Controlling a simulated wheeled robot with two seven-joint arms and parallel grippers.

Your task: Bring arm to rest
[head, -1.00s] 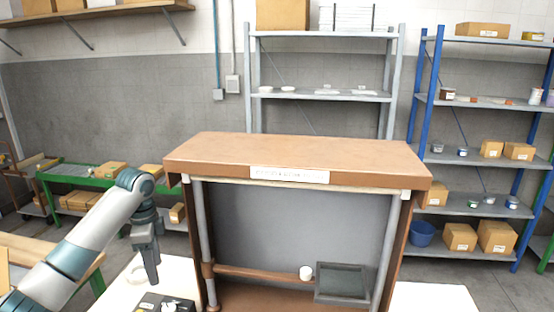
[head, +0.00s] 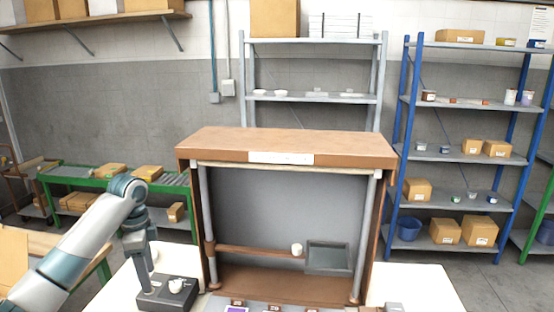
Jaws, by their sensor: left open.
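My left gripper (head: 148,270) hangs pointing down at the left, above or just behind a dark box (head: 168,292) on the white table. It is open, and nothing shows between its fingers. A small white object (head: 177,285) sits on top of the dark box; whether the gripper touches the box cannot be told. My left arm comes in from the lower left. My right gripper is not in view.
Shelves (head: 455,155) and a green conveyor (head: 110,178) stand behind.

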